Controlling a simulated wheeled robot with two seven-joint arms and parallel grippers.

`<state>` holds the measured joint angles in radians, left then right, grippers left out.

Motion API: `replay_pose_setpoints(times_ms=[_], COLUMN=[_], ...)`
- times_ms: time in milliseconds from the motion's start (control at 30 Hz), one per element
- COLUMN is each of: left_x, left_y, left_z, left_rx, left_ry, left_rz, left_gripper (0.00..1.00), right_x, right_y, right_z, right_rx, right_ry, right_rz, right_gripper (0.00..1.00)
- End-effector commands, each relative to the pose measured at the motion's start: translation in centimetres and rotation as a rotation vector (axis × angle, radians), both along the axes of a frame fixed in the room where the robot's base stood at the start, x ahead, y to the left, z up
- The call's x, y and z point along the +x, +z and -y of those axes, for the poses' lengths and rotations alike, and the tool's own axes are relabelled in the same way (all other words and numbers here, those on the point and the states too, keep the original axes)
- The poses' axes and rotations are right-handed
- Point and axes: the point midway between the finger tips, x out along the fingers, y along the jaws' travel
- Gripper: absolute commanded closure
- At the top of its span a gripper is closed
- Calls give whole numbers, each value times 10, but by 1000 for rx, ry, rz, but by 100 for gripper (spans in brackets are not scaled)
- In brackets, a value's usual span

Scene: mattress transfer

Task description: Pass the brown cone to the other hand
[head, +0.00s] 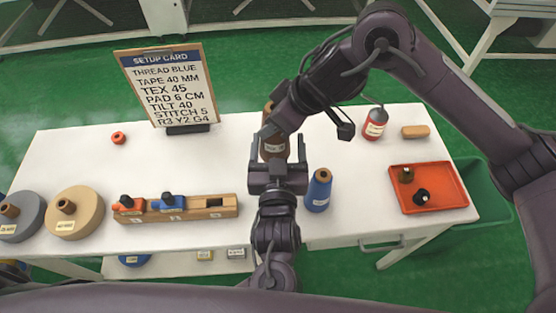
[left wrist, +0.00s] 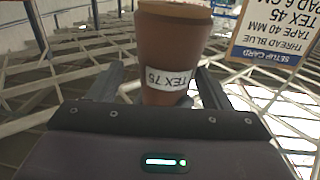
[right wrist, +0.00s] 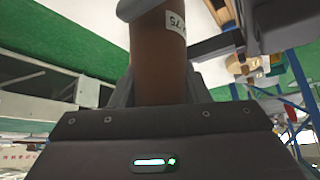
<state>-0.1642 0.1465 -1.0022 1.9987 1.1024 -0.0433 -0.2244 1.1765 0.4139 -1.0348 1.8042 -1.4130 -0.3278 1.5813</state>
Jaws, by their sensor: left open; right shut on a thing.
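The brown cone (head: 273,147), labelled TEX 75, is held upright above the middle of the white table. My right gripper (head: 276,122) is shut on it from the far side; the cone fills its jaws in the right wrist view (right wrist: 160,60). My left gripper (head: 278,165) is open at the near side of the cone. In the left wrist view the cone (left wrist: 170,50) stands between the two spread fingers, with the label facing the camera. Whether the left fingers touch it I cannot tell. The arms partly hide the cone in the head view.
A blue cone (head: 318,190) stands close right of my left gripper. A red cone (head: 375,123), tan block (head: 415,131) and orange tray (head: 455,198) are at right. A wooden rack (head: 216,207), discs (head: 82,215) and setup card (head: 168,85) are at left.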

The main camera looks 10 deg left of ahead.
Motion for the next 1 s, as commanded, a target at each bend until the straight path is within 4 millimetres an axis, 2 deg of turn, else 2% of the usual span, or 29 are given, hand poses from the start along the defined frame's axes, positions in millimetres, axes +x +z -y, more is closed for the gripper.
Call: replay_pose_setpoints(times_ms=[133,433,833,867,1000], left_x=[9,10,9,9,9], left_y=[0,0,0,1,1], left_z=[-1,-1,1,2,1], left_rx=[0,0,-1,-2,-2], left_ry=[0,0,-7,-8,-6], left_rz=[-1,-2,0,2,2], left_gripper=[28,29,81,83,83], right_x=[0,0,0,0,0], right_y=[1,1,1,1,1], right_z=[0,0,-2,-2,-2], right_rx=[2,2,6,6,5], right_ry=[0,0,1,1,1], right_rz=[1,1,1,1,0], right_gripper=[100,100,100,57,38])
